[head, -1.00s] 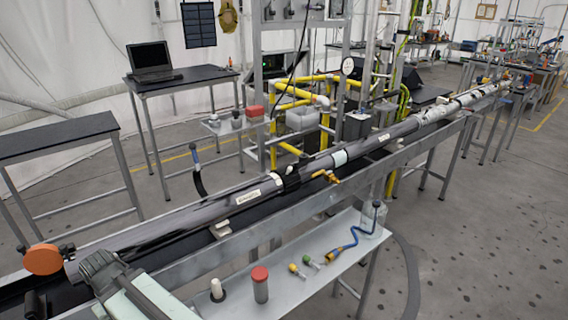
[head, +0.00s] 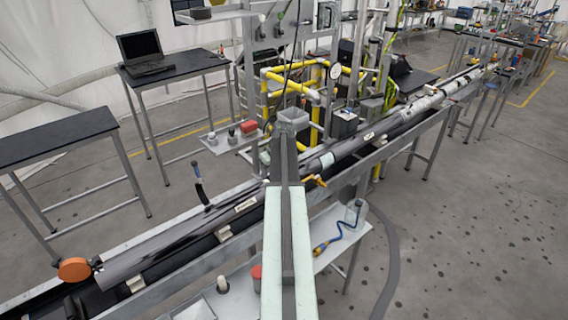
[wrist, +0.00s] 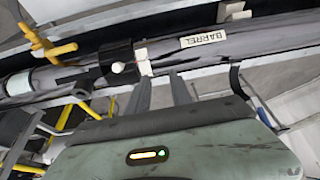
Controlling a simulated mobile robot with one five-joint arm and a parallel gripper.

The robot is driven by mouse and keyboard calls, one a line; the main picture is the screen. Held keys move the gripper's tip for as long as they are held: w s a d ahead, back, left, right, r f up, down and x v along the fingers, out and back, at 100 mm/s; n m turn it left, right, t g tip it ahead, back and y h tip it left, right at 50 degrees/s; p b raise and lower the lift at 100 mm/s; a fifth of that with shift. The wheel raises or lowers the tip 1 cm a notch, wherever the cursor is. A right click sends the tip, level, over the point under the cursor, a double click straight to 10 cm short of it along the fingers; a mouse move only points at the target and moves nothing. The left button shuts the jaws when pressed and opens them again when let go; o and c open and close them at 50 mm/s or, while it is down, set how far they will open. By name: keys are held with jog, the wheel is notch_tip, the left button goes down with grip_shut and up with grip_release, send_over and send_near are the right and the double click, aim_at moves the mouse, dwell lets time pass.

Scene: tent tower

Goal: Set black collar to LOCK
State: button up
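The black collar (wrist: 116,60) sits around the long grey tube (wrist: 255,38) in the wrist view, with a white round knob on its side. A white piece (wrist: 143,60) stands beside the collar, next to the "BARREL" label (wrist: 202,38). No LOCK marking is readable. My gripper (wrist: 160,80) is open and empty, its two grey fingers apart and pointing toward the tube just to the right of the collar; contact cannot be told. In the head view my arm stretches forward across the tube (head: 170,240) and hides the collar.
A yellow-orange valve handle (wrist: 52,50) sticks out from the tube left of the collar. A side shelf (head: 325,262) holds a blue cable, a red-capped jar (head: 257,272) and a white-topped bottle (head: 222,284). Yellow pipes (head: 300,72) stand behind the tube.

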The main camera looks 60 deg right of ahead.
jog(key=s+d+r, duration=0.1)
jog(key=s+d, duration=0.4)
jog(key=d, duration=0.2)
jog(key=shift+h, duration=0.3)
jog(key=b+x, duration=0.4)
jog(key=x, duration=0.1)
jog(key=b+x, duration=0.2)
jog(key=b, duration=0.1)
jog(key=shift+a+f, duration=0.2)
jog(key=shift+f, duration=0.25)
jog(key=shift+w+r, duration=0.1)
grip_shut()
